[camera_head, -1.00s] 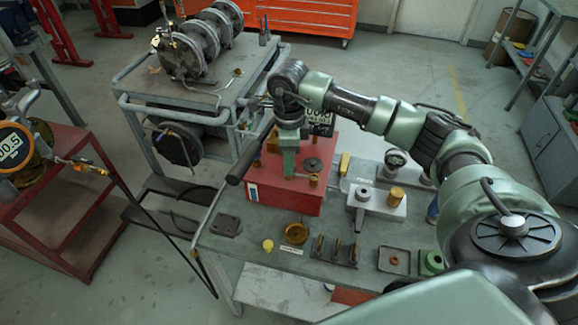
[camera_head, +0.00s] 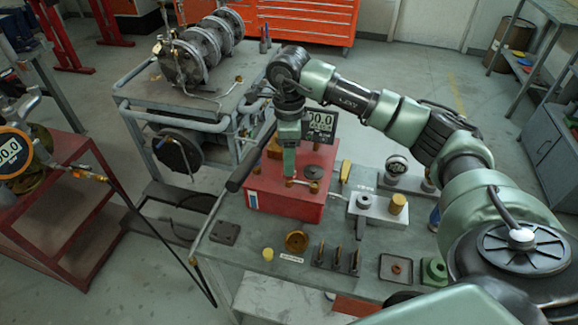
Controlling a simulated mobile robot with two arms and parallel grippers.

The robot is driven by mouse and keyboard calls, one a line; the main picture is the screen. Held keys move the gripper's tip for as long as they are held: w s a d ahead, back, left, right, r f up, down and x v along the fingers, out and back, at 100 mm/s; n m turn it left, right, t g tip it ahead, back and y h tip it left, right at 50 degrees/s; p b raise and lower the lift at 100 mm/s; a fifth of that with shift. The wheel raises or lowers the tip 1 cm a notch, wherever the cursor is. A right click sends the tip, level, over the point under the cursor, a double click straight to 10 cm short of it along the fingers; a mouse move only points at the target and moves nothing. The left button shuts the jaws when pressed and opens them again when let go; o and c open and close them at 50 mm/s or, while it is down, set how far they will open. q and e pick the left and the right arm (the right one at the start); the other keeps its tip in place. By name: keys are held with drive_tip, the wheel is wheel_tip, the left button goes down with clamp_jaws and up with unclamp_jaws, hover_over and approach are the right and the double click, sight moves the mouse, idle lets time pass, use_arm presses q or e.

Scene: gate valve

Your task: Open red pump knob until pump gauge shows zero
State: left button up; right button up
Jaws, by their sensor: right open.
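The red pump box (camera_head: 262,205) sits on the workbench, with a black disc (camera_head: 314,172) and small brass fittings (camera_head: 314,187) on top and a long black lever (camera_head: 248,158) at its left. My right gripper (camera_head: 289,176) points down over the pump's top. It is open, seen edge-on, and its fingertips are near a brass fitting. I cannot tell whether they touch it. I cannot make out a red knob; the gripper hides part of the pump's top. A digital gauge (camera_head: 320,122) behind the gripper reads about 00.0. My left gripper is not in view.
An orange-rimmed gauge (camera_head: 10,152) at the far left reads 00.0. The workbench (camera_head: 225,262) also holds a grey block with a brass cylinder (camera_head: 398,204), a round dial (camera_head: 396,165), a brass dish (camera_head: 297,241) and a square tray (camera_head: 396,268). A cart (camera_head: 190,95) stands behind.

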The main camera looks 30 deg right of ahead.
drive_tip(key=shift+r, duration=1.95)
